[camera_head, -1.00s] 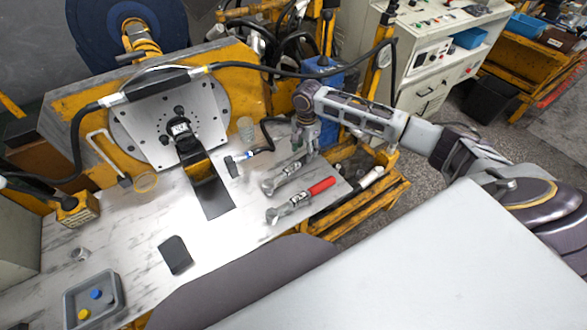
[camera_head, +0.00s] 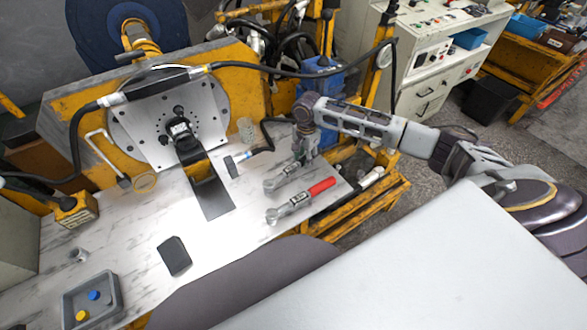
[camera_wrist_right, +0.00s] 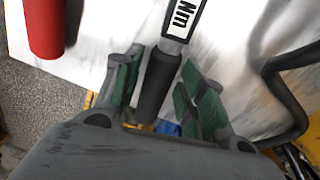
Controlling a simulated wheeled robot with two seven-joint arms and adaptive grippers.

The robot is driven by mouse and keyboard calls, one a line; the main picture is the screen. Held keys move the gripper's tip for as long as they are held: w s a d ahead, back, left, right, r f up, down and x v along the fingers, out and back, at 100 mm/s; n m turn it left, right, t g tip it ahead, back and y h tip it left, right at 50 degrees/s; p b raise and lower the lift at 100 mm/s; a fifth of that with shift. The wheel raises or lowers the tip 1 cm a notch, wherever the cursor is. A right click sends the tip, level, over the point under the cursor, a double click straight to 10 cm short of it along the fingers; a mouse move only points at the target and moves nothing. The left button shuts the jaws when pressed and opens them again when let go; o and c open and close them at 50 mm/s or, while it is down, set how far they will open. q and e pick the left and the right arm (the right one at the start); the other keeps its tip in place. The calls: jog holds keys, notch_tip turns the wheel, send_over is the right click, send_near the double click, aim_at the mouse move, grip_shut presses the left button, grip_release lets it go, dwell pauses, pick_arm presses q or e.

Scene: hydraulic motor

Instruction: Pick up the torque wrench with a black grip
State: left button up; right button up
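The torque wrench with a black grip (camera_head: 279,182) lies on the bench, its head toward the left; my right gripper covers its grip end in the head view. In the right wrist view the black grip (camera_wrist_right: 158,83) shows between the green-padded fingers, below the white "Nm" label. My right gripper (camera_head: 303,156) is low over the grip. In the right wrist view its fingers (camera_wrist_right: 160,95) are open on both sides of the grip, with a gap visible on the right; contact on the left is unclear. My left gripper is out of view.
A torque wrench with a red grip (camera_head: 302,200) lies close by, nearer the front. A hammer (camera_head: 247,157) lies to the left and a bent black bar (camera_head: 268,130) behind. A grey tray (camera_head: 111,309) is at the front left. The bench's right edge is near.

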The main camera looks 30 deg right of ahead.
grip_shut()
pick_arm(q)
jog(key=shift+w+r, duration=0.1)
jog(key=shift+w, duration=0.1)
pick_arm(e)
jog(key=shift+r, duration=0.15)
jog(key=shift+r, duration=0.45)
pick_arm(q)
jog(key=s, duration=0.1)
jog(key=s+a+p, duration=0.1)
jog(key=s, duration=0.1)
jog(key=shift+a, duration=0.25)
pick_arm(e)
notch_tip(320, 180, up, 9)
